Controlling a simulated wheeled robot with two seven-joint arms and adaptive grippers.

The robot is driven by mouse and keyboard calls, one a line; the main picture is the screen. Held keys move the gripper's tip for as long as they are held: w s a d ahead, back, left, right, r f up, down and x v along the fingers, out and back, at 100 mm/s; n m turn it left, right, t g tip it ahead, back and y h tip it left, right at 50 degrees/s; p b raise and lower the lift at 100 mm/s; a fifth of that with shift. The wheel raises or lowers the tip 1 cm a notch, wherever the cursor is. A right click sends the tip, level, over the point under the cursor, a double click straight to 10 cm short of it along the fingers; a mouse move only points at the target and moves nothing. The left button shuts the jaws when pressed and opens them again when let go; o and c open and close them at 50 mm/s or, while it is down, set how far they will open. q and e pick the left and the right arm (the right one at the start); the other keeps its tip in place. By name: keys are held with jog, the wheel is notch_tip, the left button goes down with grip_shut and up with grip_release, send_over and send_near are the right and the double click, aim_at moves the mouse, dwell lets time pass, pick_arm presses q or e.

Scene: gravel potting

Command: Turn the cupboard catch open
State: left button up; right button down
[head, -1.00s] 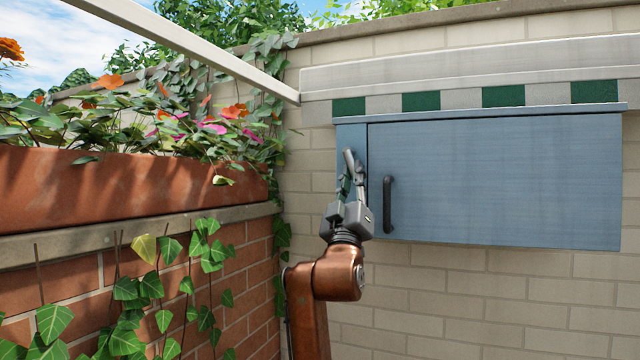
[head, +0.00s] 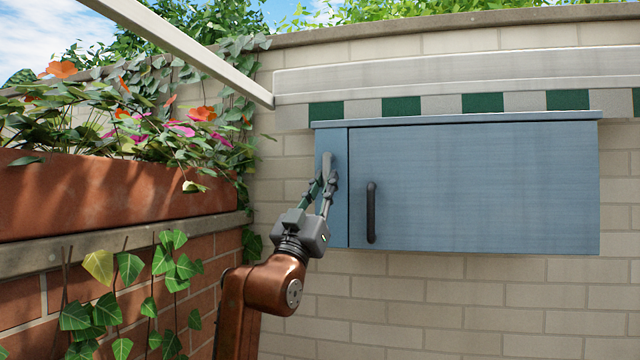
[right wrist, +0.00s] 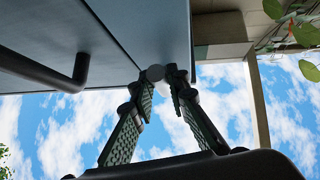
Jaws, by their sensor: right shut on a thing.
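The blue cupboard (head: 480,185) hangs on the brick wall, its door shut. The grey catch (head: 327,162) sits on the narrow strip left of the door and stands about upright. My right gripper (head: 328,181) reaches it from below and is shut on it, its arm leaning up to the right. In the right wrist view the catch's rounded pale end (right wrist: 155,72) shows between the fingertips of my right gripper (right wrist: 158,82). The fingers hide part of the catch. My left gripper is not in view.
The black door handle (head: 371,212) is just right of my right gripper. A terracotta planter (head: 110,197) with flowers stands on a brick ledge at left, ivy hanging below. A white bar (head: 190,50) slants across the upper left. The wall below the cupboard is clear.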

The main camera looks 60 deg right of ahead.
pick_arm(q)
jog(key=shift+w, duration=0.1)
pick_arm(e)
jog(key=shift+r, duration=0.15)
jog(key=c, duration=2.2)
grip_release()
jog(key=o, duration=0.3)
jog(key=shift+a+f, duration=0.1)
jog(key=shift+f, duration=0.1)
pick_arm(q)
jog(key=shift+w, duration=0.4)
pick_arm(e)
jog(key=v, duration=1.1)
jog(key=shift+a+f, duration=0.25)
